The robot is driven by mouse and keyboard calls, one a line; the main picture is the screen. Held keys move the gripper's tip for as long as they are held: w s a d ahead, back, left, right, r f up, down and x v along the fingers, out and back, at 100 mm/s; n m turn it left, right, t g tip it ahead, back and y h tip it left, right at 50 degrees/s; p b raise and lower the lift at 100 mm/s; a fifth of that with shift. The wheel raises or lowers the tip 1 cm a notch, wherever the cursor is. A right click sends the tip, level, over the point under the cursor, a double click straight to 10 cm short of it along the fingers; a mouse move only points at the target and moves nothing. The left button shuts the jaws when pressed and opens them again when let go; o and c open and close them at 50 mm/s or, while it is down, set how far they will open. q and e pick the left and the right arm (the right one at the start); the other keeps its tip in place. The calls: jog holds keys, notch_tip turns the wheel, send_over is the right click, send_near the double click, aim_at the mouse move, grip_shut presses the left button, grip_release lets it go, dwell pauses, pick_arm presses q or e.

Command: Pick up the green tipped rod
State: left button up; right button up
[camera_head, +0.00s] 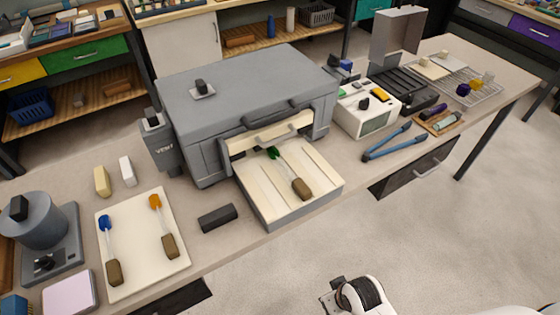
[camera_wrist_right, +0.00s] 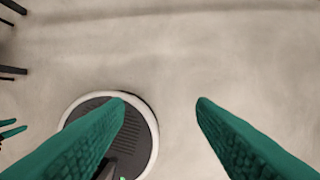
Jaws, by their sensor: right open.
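The green tipped rod (camera_head: 300,187) lies in the cream-lined open tray (camera_head: 262,203) at the front of a large grey box (camera_head: 235,88). Its green tip points back toward the box opening, and its brown handle is nearer the tray's front right. My right gripper (camera_wrist_right: 160,101) shows in the right wrist view as two teal ridged fingers, spread apart with nothing between them. It is over the floor, away from the rod; no rod shows in that view.
A blue tipped rod (camera_head: 113,271) and an orange tipped rod (camera_head: 170,246) lie on a white board (camera_head: 142,270) at left. A dark block (camera_head: 217,217) sits between board and tray. Blue-handled pliers (camera_head: 388,145) lie right of the tray. Open floor (camera_head: 450,240) is in front.

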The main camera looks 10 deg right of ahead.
jog(key=w+a+r+n+y, duration=0.2)
jog(key=w+a+r+n, duration=0.45)
jog(key=r+n, duration=0.35)
jog(key=w+a+r+n+y, duration=0.1)
jog(key=w+a+r+n, duration=0.5)
jog(key=r+n, duration=0.4)
notch_tip(320, 180, up, 11)
jog(key=n+g+h, duration=0.3)
jog(key=n+h, duration=0.1)
jog(key=n, duration=1.3)
send_over(303, 187)
jog(key=f, duration=0.3)
jog(key=f+p, duration=0.1)
jog(key=f, duration=0.2)
jog(key=shift+s+d+p, duration=0.2)
jog(key=shift+p, duration=0.1)
jog(key=shift+a+f+p, duration=0.1)
jog(key=shift+f+p, duration=0.25)
jog(key=shift+f, duration=0.25)
notch_tip(303, 187, down, 4)
jog(key=shift+w+a+r+p, duration=0.1)
jog(key=shift+w+r+p, duration=0.05)
jog(key=shift+p, duration=0.5)
jog(key=shift+f, duration=0.4)
